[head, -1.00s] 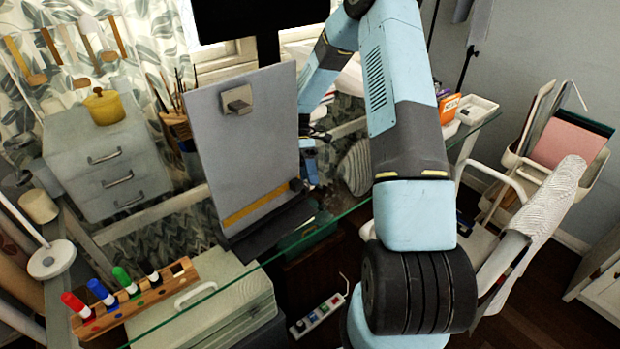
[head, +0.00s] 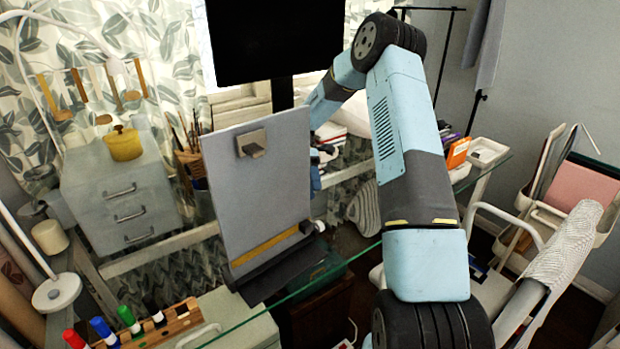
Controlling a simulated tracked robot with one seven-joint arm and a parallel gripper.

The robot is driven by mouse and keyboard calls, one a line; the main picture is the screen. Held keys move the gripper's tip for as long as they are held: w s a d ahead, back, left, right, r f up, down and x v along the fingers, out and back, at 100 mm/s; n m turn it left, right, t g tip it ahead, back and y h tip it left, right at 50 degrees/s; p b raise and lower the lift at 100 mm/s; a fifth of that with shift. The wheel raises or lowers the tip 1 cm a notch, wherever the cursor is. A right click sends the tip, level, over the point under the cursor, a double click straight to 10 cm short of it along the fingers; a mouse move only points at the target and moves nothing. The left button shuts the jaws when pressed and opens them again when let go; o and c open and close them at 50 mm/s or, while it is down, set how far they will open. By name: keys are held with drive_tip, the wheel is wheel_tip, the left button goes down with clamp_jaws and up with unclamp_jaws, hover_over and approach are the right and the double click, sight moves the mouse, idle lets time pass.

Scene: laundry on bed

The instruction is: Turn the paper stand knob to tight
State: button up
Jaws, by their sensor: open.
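The paper stand (head: 256,190) is an upright grey board with a clip at the top and a yellow ruler strip near its bottom. It stands on a dark base on the glass desk. A small dark knob (head: 306,227) sits at the board's lower right edge. My arm reaches over to the right of the stand and goes down behind it.
A black monitor (head: 262,40) stands behind the stand. A marker rack (head: 160,330) is at the front left and grey drawers (head: 125,195) with a yellow pot (head: 124,144) at the left. A white tray (head: 487,153) and an orange box (head: 458,152) lie right of my arm.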

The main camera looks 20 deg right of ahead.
drive_tip(key=shift+v, duration=1.6)
